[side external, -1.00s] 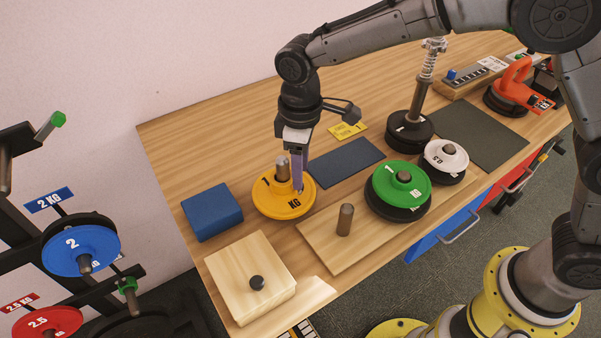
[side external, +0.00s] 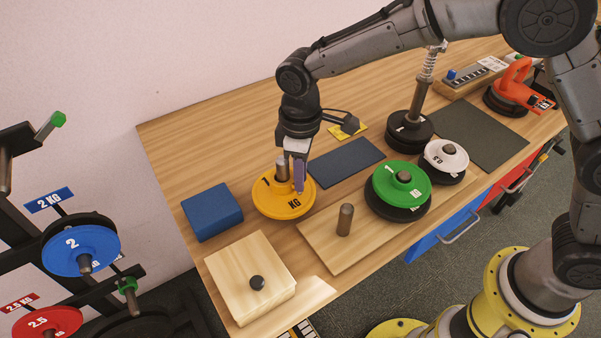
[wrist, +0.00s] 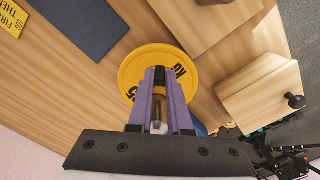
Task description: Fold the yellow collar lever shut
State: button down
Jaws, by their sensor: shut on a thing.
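The yellow disc marked KG (side external: 270,205) lies flat on the wooden bench, with an upright metal peg (side external: 282,168) at its centre. I cannot make out a separate collar lever on it. My gripper (side external: 299,190) points down just right of the peg, its purple fingertips at the disc's upper face. In the wrist view the fingers (wrist: 159,74) are close together over the yellow disc (wrist: 133,72), and the peg shows through the gap between them. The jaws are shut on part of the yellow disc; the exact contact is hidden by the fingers.
A blue block (side external: 212,212) and a lidded wooden box (side external: 240,265) stand left and in front. A bare peg (side external: 345,220) on a board, a green disc stack (side external: 398,178) and a white disc (side external: 445,155) stand right. A dark mat (side external: 345,162) lies behind.

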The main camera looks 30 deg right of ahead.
jog(key=shift+s+d+t+y, duration=0.15)
jog(key=shift+t+y, duration=0.85)
jog(key=c, duration=0.8)
grip_release()
jog(key=shift+c, duration=0.2)
jog(key=v, duration=1.3)
jog(key=shift+r, duration=0.4)
jog(key=shift+s, duration=0.15)
